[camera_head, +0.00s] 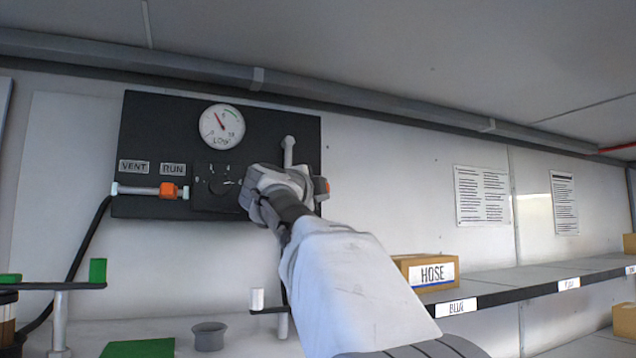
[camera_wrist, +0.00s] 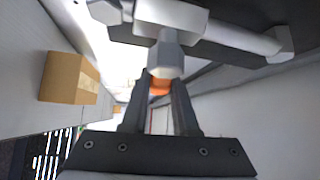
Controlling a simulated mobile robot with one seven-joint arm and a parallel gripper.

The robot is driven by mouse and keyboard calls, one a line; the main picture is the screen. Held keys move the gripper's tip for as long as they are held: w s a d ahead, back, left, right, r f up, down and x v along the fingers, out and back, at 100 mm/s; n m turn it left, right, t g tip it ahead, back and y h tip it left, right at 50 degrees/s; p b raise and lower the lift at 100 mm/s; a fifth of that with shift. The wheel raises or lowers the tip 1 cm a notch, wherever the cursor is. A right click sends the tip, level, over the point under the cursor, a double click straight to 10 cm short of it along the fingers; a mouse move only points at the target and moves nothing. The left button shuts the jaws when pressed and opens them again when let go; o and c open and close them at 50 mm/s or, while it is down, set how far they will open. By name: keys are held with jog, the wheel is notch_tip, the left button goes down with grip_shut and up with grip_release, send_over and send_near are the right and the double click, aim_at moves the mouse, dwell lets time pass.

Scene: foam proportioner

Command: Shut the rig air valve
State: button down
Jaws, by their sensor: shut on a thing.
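A black panel (camera_head: 250,135) on the wall carries a round gauge (camera_head: 222,126), a dial (camera_head: 218,186) and a grey pipe fitting (camera_head: 288,150) at its right side. My gripper (camera_head: 300,188) is at the panel's lower right and covers part of it. An orange piece (camera_head: 325,187) shows just beyond my gripper. In the wrist view my gripper (camera_wrist: 160,85) is shut on this orange piece (camera_wrist: 159,86), below a grey hexagonal fitting (camera_wrist: 165,55). I cannot read a label for the rig air valve; its body is largely hidden by my wrist.
A HOSE box (camera_head: 428,272) stands on the shelf (camera_head: 510,285) at right. A grey cup (camera_head: 208,336) is below the panel.

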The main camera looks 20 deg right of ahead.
jog(key=shift+d+f+m+g+y, duration=0.1)
jog(key=shift+f+m+g+y, duration=0.45)
jog(key=shift+m, duration=0.25)
jog(key=shift+f, duration=0.1)
jog(key=c, duration=0.7)
grip_release()
jog(key=b+v, duration=0.3)
jog(key=v, duration=1.4)
jog(key=shift+s+b, duration=0.15)
jog(key=shift+b, duration=0.2)
